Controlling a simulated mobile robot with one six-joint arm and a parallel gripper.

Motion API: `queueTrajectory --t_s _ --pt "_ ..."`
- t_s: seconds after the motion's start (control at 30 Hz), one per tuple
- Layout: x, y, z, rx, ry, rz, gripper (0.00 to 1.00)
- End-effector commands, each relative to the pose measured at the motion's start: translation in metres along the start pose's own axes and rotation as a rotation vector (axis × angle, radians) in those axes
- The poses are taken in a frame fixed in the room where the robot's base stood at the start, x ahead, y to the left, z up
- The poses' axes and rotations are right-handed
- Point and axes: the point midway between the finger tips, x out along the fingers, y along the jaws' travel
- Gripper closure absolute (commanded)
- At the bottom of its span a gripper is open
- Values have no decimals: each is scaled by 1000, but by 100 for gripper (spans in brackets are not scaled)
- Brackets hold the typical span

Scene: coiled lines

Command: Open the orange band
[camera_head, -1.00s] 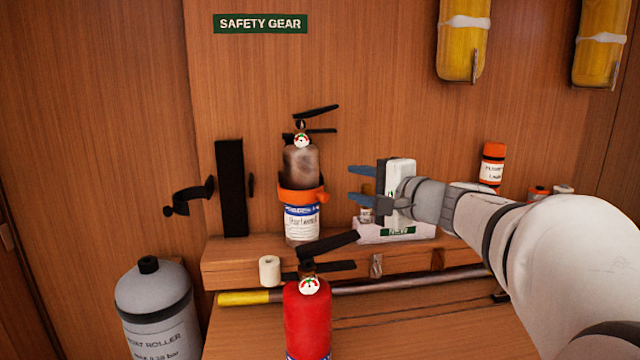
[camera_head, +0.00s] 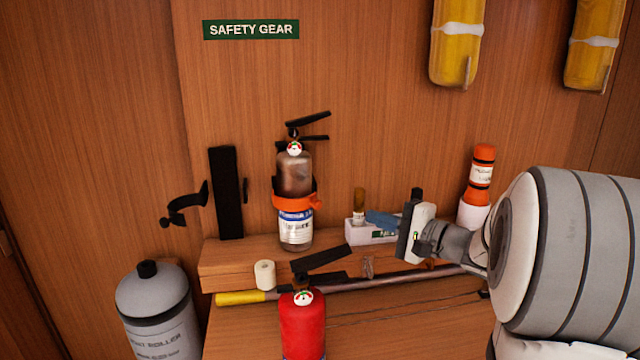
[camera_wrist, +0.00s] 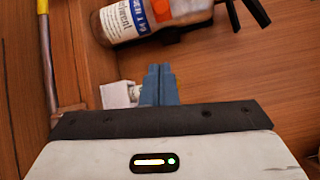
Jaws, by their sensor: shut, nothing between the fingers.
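The orange band (camera_head: 296,200) wraps around the middle of a worn brownish extinguisher (camera_head: 295,172) that stands upright on the wooden shelf against the wall. A tab or latch of the band sticks out on its right side. My gripper (camera_head: 378,219) is to the right of the band, in front of the small white box, with its blue fingers pointing left and apart from the band. In the wrist view the blue fingers (camera_wrist: 159,84) are together with nothing between them. The extinguisher's label (camera_wrist: 130,18) shows at the top there, with only a small part of the orange band (camera_wrist: 190,8) in view.
A white box (camera_head: 357,232) with small items sits behind my fingers. A red extinguisher (camera_head: 302,325) stands in front, its black handle near the shelf. A white roll (camera_head: 264,274), a yellow-ended pole (camera_head: 240,298) and an open black bracket (camera_head: 226,195) are nearby.

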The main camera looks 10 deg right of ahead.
Motion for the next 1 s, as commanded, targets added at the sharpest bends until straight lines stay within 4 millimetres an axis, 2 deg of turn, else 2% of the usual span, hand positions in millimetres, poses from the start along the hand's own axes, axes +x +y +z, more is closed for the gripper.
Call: queueTrajectory --t_s 0.13,0.3,0.47,0.8,1.0 --pt "-18 3 -10 34 -23 -51 100" --pt "-18 7 -12 38 -34 -71 100" --pt "6 4 -11 37 -37 -70 100" --pt "78 -1 -8 38 -36 -68 100" --pt "84 -3 19 37 -34 -69 100"
